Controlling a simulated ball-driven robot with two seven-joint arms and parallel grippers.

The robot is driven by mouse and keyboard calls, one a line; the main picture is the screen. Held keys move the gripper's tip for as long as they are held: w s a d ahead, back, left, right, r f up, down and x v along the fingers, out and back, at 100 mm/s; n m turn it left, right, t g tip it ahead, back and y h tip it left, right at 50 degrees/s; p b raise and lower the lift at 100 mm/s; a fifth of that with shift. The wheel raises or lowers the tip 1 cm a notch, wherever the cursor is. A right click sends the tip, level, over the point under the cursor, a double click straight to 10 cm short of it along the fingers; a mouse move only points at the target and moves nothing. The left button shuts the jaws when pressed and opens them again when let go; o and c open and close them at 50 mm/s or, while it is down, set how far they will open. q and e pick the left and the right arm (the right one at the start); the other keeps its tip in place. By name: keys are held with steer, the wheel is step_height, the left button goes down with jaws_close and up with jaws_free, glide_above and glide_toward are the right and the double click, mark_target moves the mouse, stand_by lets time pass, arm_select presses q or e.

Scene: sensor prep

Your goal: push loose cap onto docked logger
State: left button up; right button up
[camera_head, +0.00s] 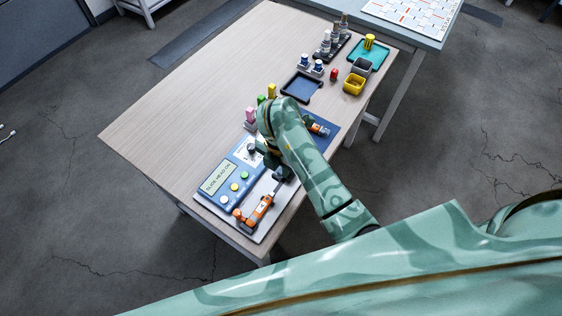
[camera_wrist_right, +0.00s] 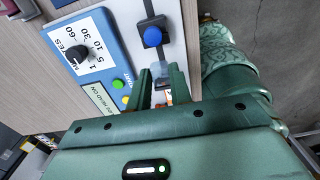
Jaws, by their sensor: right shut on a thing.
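The docked logger (camera_head: 258,212), orange with a dark section, lies on a pale grey plate at the table's near edge. I cannot tell whether cap and logger touch. My left gripper is not in view.
A blue knob (camera_wrist_right: 152,36) on a black base is ahead of the fingers. Another orange item (camera_head: 318,129) lies on a blue mat. Trays and yellow bin (camera_head: 353,84) stand farther back; the table's left is clear.

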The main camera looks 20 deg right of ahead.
steer(key=shift+a+f+b, duration=0.1)
steer(key=shift+f+b, duration=1.5)
steer(key=shift+f, duration=0.2)
steer(key=shift+f+b, duration=1.35)
steer(key=shift+f, duration=0.3)
steer(key=shift+s+a, duration=0.15)
